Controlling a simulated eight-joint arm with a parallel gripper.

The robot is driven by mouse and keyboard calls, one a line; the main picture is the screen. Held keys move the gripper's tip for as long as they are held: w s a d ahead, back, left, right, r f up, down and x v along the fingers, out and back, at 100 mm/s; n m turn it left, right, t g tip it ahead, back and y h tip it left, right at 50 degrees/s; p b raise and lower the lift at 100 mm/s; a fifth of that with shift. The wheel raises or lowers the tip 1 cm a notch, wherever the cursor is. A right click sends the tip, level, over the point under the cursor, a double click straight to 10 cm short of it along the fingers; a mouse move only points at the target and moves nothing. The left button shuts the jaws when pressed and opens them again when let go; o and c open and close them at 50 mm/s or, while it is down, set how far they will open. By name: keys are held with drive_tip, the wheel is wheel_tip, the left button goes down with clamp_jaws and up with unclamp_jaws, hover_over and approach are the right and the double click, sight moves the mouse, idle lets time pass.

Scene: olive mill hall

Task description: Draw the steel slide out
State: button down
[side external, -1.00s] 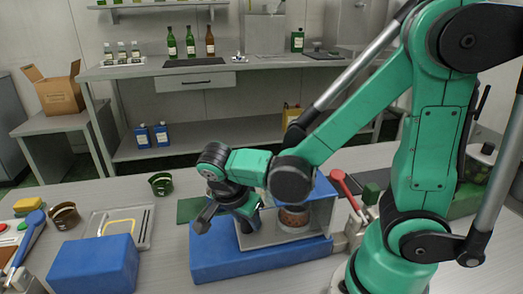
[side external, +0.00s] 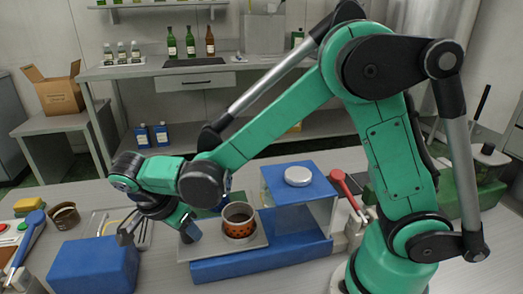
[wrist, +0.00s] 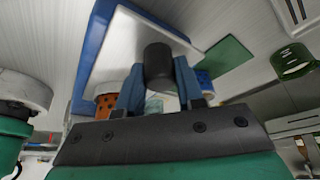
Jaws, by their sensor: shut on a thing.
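The steel slide (side external: 212,250) is a flat grey plate reaching out to the left of a clear-walled housing (side external: 308,222) with a blue lid (side external: 282,188), on a blue base (side external: 265,265). My gripper (side external: 188,230) is at the slide's left end. In the wrist view, my gripper (wrist: 160,92) is shut on a dark round knob (wrist: 159,62) at the slide's edge. The slide's plate (wrist: 122,45) shows behind it. The knob is hidden in the side view.
A blue block (side external: 95,265) stands close to the left of my gripper. A tray (side external: 103,222) lies behind that block, and a brown cup (side external: 64,215) is farther left. A red-handled lever (side external: 345,185) stands right of the housing.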

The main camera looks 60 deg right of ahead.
drive_tip(key=shift+w+a, duration=0.3)
drive_tip(key=shift+a, duration=0.05)
drive_tip(key=c, duration=0.5)
unclamp_jaws()
drive_tip(key=shift+c, duration=0.2)
drive_tip(key=shift+v, duration=2.8)
